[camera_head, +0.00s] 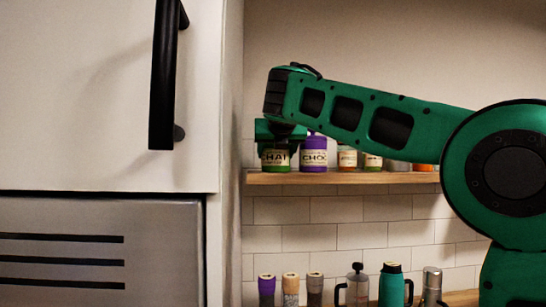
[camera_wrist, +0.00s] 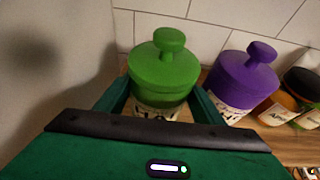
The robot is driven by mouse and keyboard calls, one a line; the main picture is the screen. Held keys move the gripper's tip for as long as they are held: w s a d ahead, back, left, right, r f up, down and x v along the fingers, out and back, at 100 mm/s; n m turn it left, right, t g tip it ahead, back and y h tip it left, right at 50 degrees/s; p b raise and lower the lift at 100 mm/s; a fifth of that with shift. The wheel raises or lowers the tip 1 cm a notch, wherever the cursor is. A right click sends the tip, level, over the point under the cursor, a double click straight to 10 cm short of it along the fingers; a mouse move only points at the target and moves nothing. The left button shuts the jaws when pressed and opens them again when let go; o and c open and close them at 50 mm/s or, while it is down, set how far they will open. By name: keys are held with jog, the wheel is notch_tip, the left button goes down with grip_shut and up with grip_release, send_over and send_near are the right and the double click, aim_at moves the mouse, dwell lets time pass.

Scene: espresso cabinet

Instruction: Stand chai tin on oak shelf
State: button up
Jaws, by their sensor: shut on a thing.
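The green chai tin (camera_head: 275,158) is upright at the left end of the oak shelf (camera_head: 350,177), with its "CHAI" label facing the head camera. Its base looks level with the shelf top; I cannot tell if it touches. My gripper (camera_head: 279,146) is shut on the tin from above, partly hiding its upper part. In the wrist view, the tin's green lid and knob (camera_wrist: 163,65) stand between the two fingers of my gripper (camera_wrist: 160,105). The tin's lower part is mostly hidden there.
A purple choc tin (camera_head: 313,156) stands close on the right, near my right finger. More jars (camera_head: 347,158) line the shelf. A white cabinet (camera_head: 90,90) with a black handle (camera_head: 165,75) is at left. Bottles and a teal flask (camera_head: 391,285) stand below.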

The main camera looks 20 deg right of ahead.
jog(key=o, duration=1.7)
jog(key=v, duration=1.2)
